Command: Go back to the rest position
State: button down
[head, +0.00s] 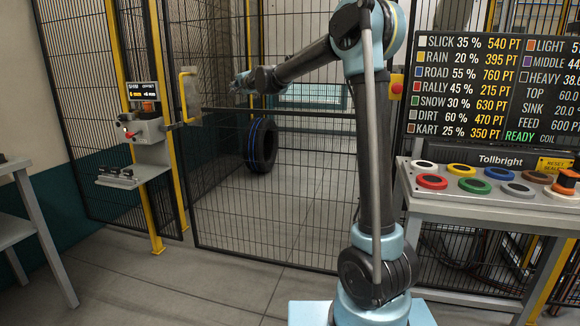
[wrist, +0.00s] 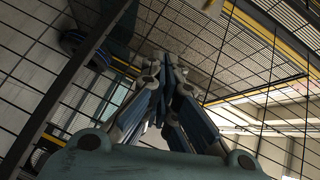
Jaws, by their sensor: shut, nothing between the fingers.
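My arm rises at the right of centre in the head view and reaches left in front of the mesh fence. My gripper (head: 241,83) is at its end, small and dark in that view, near the yellow door handle (head: 187,95) but apart from it. In the wrist view my gripper (wrist: 170,65) fills the middle, its fingers together with nothing between them. Behind them the wrist view shows mesh and a ceiling, tilted.
A mesh fence with a gate (head: 270,190) stands ahead, a tyre (head: 262,145) behind it. A control box (head: 146,128) is on the left post. A table (head: 480,205) with coloured rings stands right, below a display board (head: 490,90). A grey bench (head: 15,230) is at left. Floor between is clear.

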jog(key=s+d+f+n+g+h, duration=0.25)
jog(key=s+d+f, duration=0.45)
jog(key=s+d, duration=0.5)
jog(key=s+d+f+n+g+h, duration=0.25)
jog(key=s+d+f, duration=0.45)
jog(key=s+d, duration=0.55)
jog(key=s+d+f+n+g+h, duration=0.1)
jog(key=s+d+f+g, duration=0.1)
jog(key=s+d+f, duration=0.4)
jog(key=s+d+f+n+g+h, duration=0.1)
jog(key=s+d+f+g, duration=0.1)
jog(key=s+d+f, duration=0.4)
jog(key=s+d+f+n+g+h, duration=0.1)
jog(key=s+d+f+g+h, duration=0.1)
jog(key=s+d+f, duration=0.5)
jog(key=s+f, duration=0.3)
jog(key=s, duration=0.4)
jog(key=s+f, duration=0.3)
jog(key=s, duration=0.4)
jog(key=shift+s+n, duration=0.2)
jog(key=shift+n, duration=0.1)
jog(key=shift+w+f+g, duration=0.2)
jog(key=shift+w+g, duration=0.1)
jog(key=shift+w, duration=0.2)
